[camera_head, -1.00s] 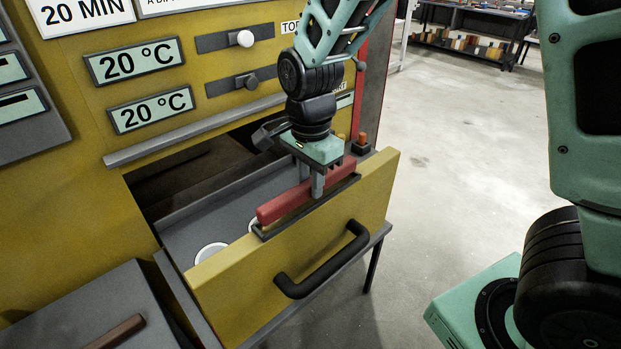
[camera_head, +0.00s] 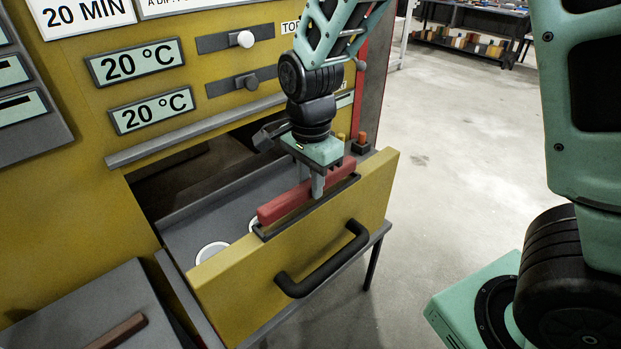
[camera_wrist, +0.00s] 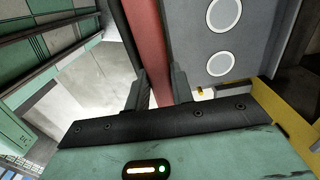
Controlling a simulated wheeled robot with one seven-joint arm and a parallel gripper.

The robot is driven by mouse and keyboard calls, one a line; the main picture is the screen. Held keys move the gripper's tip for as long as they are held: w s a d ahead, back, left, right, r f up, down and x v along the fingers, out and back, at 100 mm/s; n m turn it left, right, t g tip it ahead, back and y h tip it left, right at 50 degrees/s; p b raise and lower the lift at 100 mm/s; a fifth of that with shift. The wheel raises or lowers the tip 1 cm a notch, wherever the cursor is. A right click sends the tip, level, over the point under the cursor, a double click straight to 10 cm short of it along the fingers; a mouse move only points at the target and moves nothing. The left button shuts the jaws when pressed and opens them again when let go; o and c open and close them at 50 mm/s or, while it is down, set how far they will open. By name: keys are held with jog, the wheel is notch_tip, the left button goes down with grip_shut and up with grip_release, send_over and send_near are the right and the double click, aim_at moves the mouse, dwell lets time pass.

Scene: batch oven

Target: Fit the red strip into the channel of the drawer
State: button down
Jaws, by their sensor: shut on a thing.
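My gripper (camera_head: 311,187) is shut on the red strip (camera_head: 284,208) near its middle. The strip lies lengthwise along the top of the yellow drawer front (camera_head: 352,211), close to the dark channel (camera_head: 268,234) there. Its underside is at or just above the channel's rim; I cannot tell whether it is seated. In the wrist view the red strip (camera_wrist: 147,40) runs between my two dark fingers. The channel is not clearly seen there.
The drawer stands open below the yellow oven panel, with a black handle (camera_head: 322,262) on its front. White discs (camera_head: 211,252) lie on its grey floor. A grey box with a brown bar (camera_head: 118,332) is at lower left. Open floor lies right.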

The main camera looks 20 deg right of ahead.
jog(key=shift+f+b, duration=0.5)
jog(key=shift+f, duration=0.35)
jog(key=c, duration=1.1)
grip_release()
jog(key=shift+r, duration=0.1)
notch_tip(320, 180, up, 17)
jog(key=b, duration=0.3)
jog(key=shift+r+b, duration=0.1)
jog(key=shift+b, duration=0.2)
jog(key=s+a+f+n+b, duration=0.2)
jog(key=s+f+n+b, duration=0.1)
jog(key=s+f+n, duration=0.3)
jog(key=s+a+f+n+b, duration=0.2)
jog(key=s+f+n+b, duration=0.1)
jog(key=s+f+n, duration=0.4)
jog(key=s+a+f+n+b, duration=0.2)
jog(key=s+f+n+b, duration=0.1)
jog(key=s+f+n, duration=0.4)
notch_tip(320, 180, down, 4)
jog(key=shift+r+n+y, duration=0.15)
jog(key=shift+n+y, duration=0.15)
jog(key=shift+n, duration=0.8)
